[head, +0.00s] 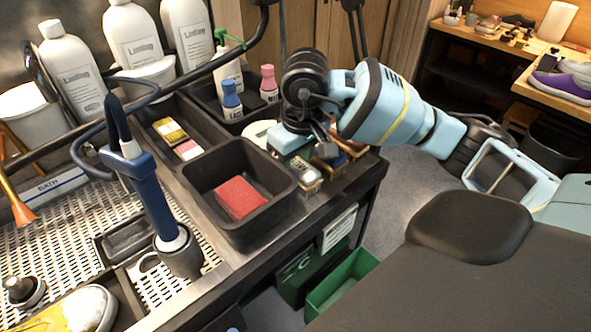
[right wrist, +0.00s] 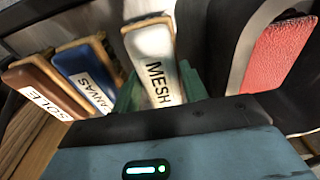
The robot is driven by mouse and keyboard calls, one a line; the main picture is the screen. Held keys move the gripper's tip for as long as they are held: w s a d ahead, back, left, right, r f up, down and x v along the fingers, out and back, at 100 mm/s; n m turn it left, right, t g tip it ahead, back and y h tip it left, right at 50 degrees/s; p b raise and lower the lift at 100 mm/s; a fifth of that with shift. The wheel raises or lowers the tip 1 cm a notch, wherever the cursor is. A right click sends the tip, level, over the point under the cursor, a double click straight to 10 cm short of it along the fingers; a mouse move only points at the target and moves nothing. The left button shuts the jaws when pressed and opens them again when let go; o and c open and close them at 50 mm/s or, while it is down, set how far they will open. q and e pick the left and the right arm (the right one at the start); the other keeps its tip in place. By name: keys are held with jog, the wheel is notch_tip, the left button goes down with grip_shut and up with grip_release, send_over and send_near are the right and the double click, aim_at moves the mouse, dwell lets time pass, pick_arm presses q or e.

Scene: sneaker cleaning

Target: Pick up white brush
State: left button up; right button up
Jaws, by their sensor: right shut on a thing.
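The white brush (right wrist: 150,58), labelled MESH, stands between the green fingertips in the right wrist view. My right gripper (right wrist: 160,88) is shut on it. A blue brush (right wrist: 88,75) labelled CANVAS and a brown brush (right wrist: 42,88) labelled SOLE sit beside it on the left. In the head view my right gripper (head: 293,142) points down over the bench's right end. Its own body hides the held brush there. My left gripper is not in view.
A black bin (head: 222,226) with a red sponge (head: 239,198) lies left of my right gripper. Small blue (head: 231,100) and pink (head: 268,83) bottles stand behind it. Large white bottles (head: 72,72) line the back left. A green crate (head: 342,280) is below the bench.

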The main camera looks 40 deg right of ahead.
aim_at(296, 162)
jog(key=shift+c, duration=0.8)
notch_tip(296, 162, up, 10)
jog(key=shift+r, duration=0.1)
jog(key=o, duration=0.5)
jog(key=shift+c, duration=1.3)
